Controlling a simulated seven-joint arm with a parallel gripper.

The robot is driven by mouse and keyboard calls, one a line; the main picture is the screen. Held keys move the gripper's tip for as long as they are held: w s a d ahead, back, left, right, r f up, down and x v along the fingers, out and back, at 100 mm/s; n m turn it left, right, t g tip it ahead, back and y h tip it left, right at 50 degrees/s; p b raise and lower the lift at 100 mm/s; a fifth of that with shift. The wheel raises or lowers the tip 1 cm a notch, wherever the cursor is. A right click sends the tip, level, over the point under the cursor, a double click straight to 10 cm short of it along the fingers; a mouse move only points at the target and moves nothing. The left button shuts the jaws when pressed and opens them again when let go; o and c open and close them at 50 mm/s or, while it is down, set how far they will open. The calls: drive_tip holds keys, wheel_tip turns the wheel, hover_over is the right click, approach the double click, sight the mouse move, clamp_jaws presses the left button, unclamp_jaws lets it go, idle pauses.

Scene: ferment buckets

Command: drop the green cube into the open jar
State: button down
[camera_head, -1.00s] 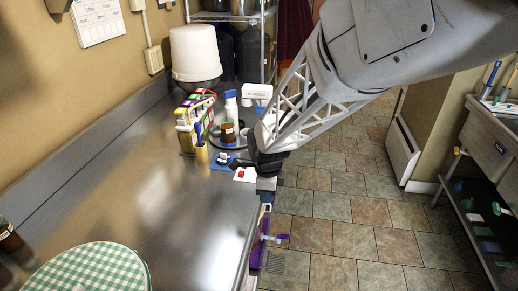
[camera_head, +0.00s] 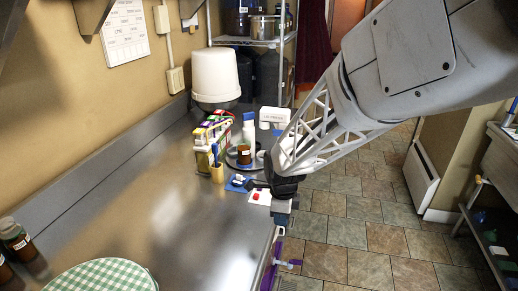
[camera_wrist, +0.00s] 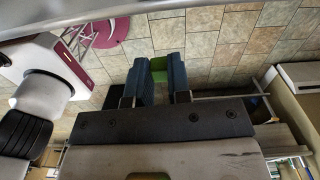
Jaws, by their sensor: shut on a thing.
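My gripper (camera_wrist: 159,80) is shut on the green cube (camera_wrist: 158,66), which shows between the two dark blue fingers in the wrist view. In the head view my gripper (camera_head: 281,206) hangs at the right edge of the steel counter, beside the white card; the cube cannot be made out there. A small amber jar (camera_head: 244,155) stands upright on a round dark tray (camera_head: 232,162), farther back and left of my gripper. It looks open, but its mouth is too small to be sure.
A white card with a red piece (camera_head: 257,196) and a blue card (camera_head: 236,186) lie near my gripper. A yellow cup (camera_head: 217,174), coloured boxes (camera_head: 208,135) and a white bucket (camera_head: 215,75) stand behind. Brown bottles (camera_head: 18,240) stand front left. The middle counter is clear.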

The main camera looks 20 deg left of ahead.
drive_tip(key=w+a+r, duration=0.5)
drive_tip(key=w+a, duration=0.1)
drive_tip(key=w, duration=0.4)
drive_tip(key=w+a+r, duration=0.6)
drive_tip(key=w+a, duration=0.1)
drive_tip(key=w, duration=0.4)
drive_tip(key=w+a+r, duration=0.6)
drive_tip(key=w+a, duration=0.1)
drive_tip(key=w, duration=0.4)
drive_tip(key=shift+w+a+r, duration=0.15)
drive_tip(key=shift+a+r, duration=0.05)
drive_tip(key=shift+r, duration=0.05)
drive_tip(key=shift+f, duration=0.1)
drive_tip(key=shift+f, duration=2.95)
drive_tip(key=c, duration=1)
unclamp_jaws()
drive_tip(key=shift+r, duration=0.15)
